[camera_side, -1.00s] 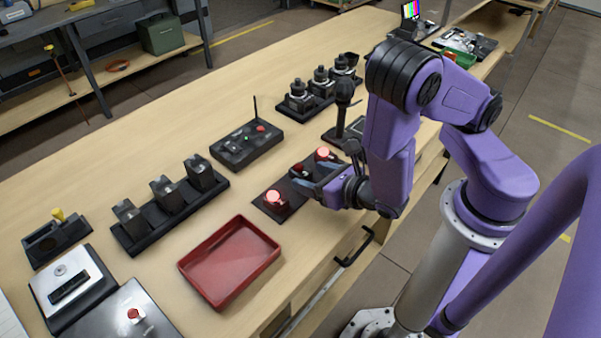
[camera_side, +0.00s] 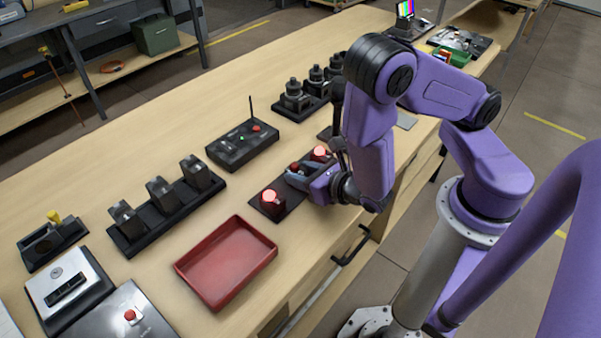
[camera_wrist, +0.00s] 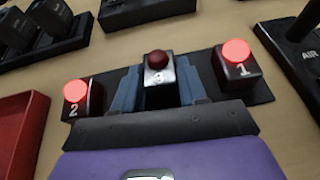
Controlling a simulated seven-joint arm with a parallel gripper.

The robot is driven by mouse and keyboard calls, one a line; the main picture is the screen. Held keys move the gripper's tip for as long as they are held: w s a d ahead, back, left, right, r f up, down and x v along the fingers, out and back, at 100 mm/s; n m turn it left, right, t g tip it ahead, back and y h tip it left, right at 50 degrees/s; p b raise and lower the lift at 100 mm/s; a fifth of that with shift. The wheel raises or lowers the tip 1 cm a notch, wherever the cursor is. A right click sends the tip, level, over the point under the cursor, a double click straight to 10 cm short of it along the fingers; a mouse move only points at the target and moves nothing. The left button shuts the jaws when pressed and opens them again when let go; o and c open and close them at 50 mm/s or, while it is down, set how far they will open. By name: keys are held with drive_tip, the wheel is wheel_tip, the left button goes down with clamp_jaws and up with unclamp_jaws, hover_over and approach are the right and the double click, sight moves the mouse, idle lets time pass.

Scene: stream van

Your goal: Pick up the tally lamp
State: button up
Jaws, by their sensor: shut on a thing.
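Three tally lamps stand in a row on a dark base plate (camera_wrist: 205,70). Lamp 2 (camera_wrist: 80,96) at the left and lamp 1 (camera_wrist: 237,62) at the right have glowing red tops. The middle tally lamp (camera_wrist: 159,72) has a dark, unlit red dome on a black body; its digit is hard to read. My gripper (camera_wrist: 157,88) is shut on this middle lamp, one blue-grey finger on each side. In the side view, my gripper (camera_side: 294,174) sits low over the plate between the lit lamps. I cannot tell any gap under the held lamp.
A red tray (camera_side: 226,262) lies at the near left. A black box with an antenna (camera_side: 242,146) and a rack of black units (camera_side: 165,212) stand farther back. Stemmed black units (camera_side: 296,100) stand behind my arm. Bare tabletop lies between the tray and rack.

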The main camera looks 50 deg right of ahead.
drive_tip(key=shift+r, duration=0.1)
wheel_tip(320, 180, up, 9)
drive_tip(key=shift+r, duration=0.15)
drive_tip(key=w+d+r+m+h, duration=0.3)
drive_tip(key=w+d+r, duration=0.6)
drive_tip(key=n+y, duration=0.3)
hover_over(303, 174)
wheel_tip(303, 174, down, 9)
drive_tip(key=shift+r, duration=0.2)
drive_tip(key=shift+f, duration=4.8)
drive_tip(key=shift+f, duration=0.2)
drive_tip(key=o, duration=1.1)
